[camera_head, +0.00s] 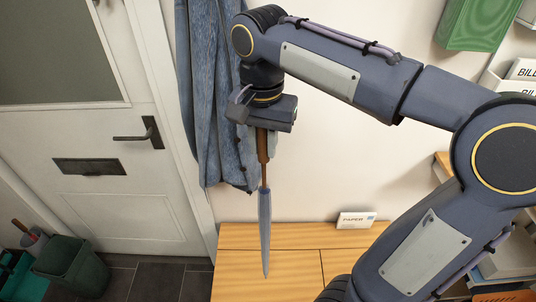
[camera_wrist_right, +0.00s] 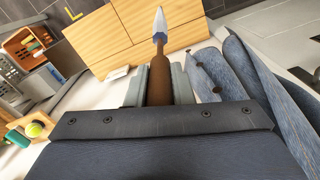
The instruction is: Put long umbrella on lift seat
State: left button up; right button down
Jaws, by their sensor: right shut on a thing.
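The long umbrella (camera_head: 265,222) hangs almost upright in the head view, with a grey-blue furled canopy, its tip pointing down and a brown handle at the top. My right gripper (camera_head: 263,124) is shut on the brown handle. In the right wrist view the handle (camera_wrist_right: 159,84) runs between the two fingers (camera_wrist_right: 159,85). The wooden lift seat (camera_head: 268,238) is below, and the umbrella's tip shows in front of its slatted top; whether they touch I cannot tell. My left gripper is not in view.
Blue denim clothing (camera_head: 220,100) hangs on the wall right beside my right gripper. A small white paper box (camera_head: 356,220) stands at the back of the seat. A white door (camera_head: 90,150) and a dark green bin (camera_head: 70,265) are at left. Shelves are at right.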

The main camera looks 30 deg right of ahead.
jog(key=shift+d+f, duration=0.3)
jog(key=shift+f, duration=0.8)
jog(key=shift+d+f, duration=0.25)
jog(key=shift+f, duration=0.8)
jog(key=shift+f, duration=0.15)
jog(key=c, duration=1.3)
grip_release()
